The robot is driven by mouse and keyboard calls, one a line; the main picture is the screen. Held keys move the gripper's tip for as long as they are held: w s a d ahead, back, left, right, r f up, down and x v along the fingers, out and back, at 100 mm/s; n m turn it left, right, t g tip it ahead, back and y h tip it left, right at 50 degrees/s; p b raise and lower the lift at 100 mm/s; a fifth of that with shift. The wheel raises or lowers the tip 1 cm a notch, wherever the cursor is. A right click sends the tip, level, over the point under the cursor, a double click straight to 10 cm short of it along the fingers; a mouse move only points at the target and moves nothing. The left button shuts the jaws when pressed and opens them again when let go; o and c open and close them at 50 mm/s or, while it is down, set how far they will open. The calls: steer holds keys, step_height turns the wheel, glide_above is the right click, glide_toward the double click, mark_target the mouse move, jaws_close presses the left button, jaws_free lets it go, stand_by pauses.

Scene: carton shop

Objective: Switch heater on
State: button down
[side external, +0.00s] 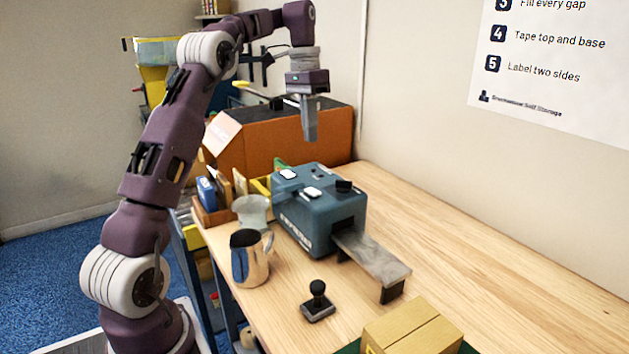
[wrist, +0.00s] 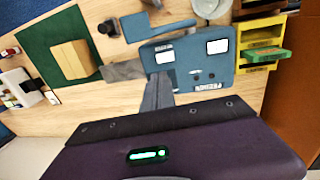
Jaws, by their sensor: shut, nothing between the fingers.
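A teal-blue machine (side external: 312,232) stands on the wooden bench, with a grey metal ramp (side external: 372,258) at its front. Its top carries two white switch-like pieces, one farther back (side external: 288,174) and one nearer the middle (side external: 311,191), and a black block (side external: 343,186). The wrist view shows the machine (wrist: 190,75) with the white pieces (wrist: 165,57) and (wrist: 217,46). I cannot read which one is the heater's, nor its position. My gripper (side external: 310,138) points down, shut and empty, above the machine and clear of it. Its fingers also show in the wrist view (wrist: 159,80).
A shiny metal jug (side external: 251,262) and a pale cup (side external: 251,211) stand left of the machine. A black stamp (side external: 318,303) and a carton (side external: 412,331) lie in front. A large orange-brown box (side external: 275,140) stands behind. The bench's right side is clear.

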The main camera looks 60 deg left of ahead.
mark_target(316, 192)
steer(key=f, duration=0.4)
steer(key=d+f, duration=0.1)
steer(key=f, duration=0.7)
steer(key=shift+d, duration=0.4)
